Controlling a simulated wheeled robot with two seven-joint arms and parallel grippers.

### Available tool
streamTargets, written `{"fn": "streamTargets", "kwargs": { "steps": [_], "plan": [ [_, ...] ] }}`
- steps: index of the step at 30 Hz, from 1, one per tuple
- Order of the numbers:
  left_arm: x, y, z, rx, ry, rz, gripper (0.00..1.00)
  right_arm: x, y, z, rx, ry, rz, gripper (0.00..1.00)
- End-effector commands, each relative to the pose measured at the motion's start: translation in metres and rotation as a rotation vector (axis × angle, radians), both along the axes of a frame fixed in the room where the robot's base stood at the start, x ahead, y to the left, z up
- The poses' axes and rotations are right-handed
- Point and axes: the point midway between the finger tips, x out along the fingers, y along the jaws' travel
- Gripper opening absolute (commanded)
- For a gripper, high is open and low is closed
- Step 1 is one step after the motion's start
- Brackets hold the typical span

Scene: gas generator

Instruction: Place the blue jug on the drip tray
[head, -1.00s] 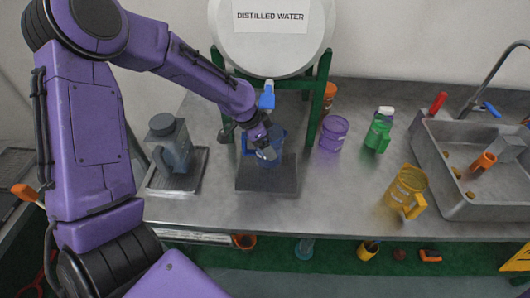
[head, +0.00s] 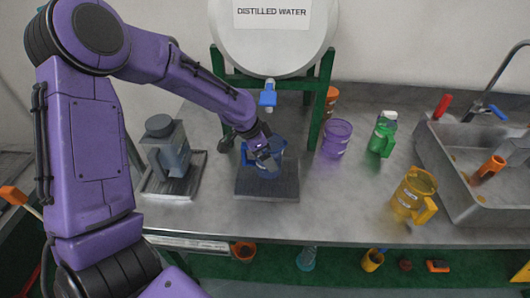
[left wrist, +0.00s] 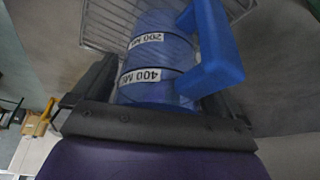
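The blue jug (head: 276,158) is at the drip tray (head: 267,190), a dark ridged tray on the counter below the distilled water tank's tap. It looks upright, at or just over the tray's back part; I cannot tell if its base touches. My left gripper (head: 265,157) reaches in from the left, with its fingers at the jug. In the left wrist view the jug (left wrist: 158,55) shows volume labels and a thick blue handle (left wrist: 213,50). It lies between the dark fingers, which appear closed against its sides. A wire grid (left wrist: 112,25) shows behind it. My right gripper is out of view.
The tank (head: 272,45) stands on a green frame with a blue tap (head: 268,95). A purple container (head: 336,138), green bottle (head: 382,135) and yellow jug (head: 411,195) stand right, before the sink (head: 462,190).

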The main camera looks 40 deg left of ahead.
Motion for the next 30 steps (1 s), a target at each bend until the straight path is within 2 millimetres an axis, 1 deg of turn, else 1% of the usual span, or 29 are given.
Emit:
{"fn": "streamTargets", "kwargs": {
  "steps": [2,5,12,13,14,16,19,30],
  "plan": [
    [-0.001,0.001,0.008,0.001,-0.003,0.0,1.0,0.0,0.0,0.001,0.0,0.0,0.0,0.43],
    [-0.006,0.006,0.027,0.001,-0.007,0.001,1.0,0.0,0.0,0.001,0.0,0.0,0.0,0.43],
    [-0.028,0.021,0.089,0.0,-0.006,0.001,1.0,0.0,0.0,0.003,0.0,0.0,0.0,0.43],
    [-0.03,0.022,0.099,0.0,-0.001,0.001,1.0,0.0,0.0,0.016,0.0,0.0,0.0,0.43],
    [-0.031,0.022,0.105,0.0,0.002,0.0,1.0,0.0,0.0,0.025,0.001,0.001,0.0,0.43],
    [-0.034,0.024,0.111,0.0,0.001,0.0,1.0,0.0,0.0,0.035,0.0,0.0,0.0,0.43],
    [-0.036,0.026,0.114,-0.001,0.001,0.0,1.0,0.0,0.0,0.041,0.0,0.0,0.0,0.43],
    [-0.037,0.027,0.112,0.0,0.0,-0.001,1.0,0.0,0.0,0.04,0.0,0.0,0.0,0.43]
  ]
}}
